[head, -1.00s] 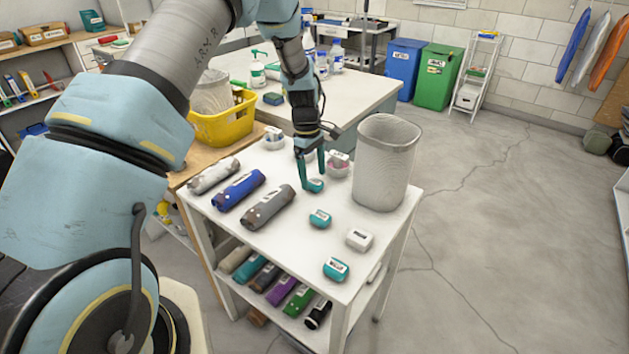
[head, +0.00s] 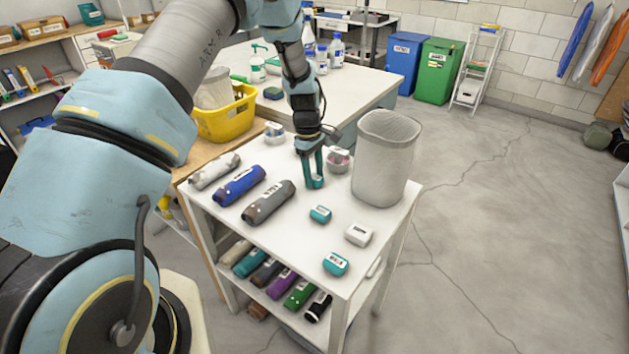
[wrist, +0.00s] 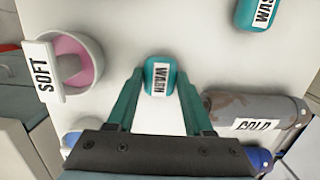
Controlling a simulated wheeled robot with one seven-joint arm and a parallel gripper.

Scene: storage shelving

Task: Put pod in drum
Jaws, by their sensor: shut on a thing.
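My gripper (head: 314,184) points down over the white cart top and is shut on a small teal pod. In the wrist view the pod (wrist: 158,76), labelled WASH, sits between the tips of the teal fingers (wrist: 157,90). In the head view it is hard to tell from the same-coloured fingers, and I cannot tell whether it still touches the cart. Other pods lie in front: a teal one (head: 320,214), a white one (head: 358,235) and another teal one (head: 335,263). The tall grey mesh bin (head: 385,165), likely the drum, stands open-topped right of my gripper.
A SOFT-labelled bowl (wrist: 92,50) with pink contents stands close by. Another small bowl (head: 274,133) is behind. Grey (head: 269,204), blue (head: 239,186) and pale (head: 214,171) rolls lie left. A yellow basket (head: 226,122) is beyond the cart.

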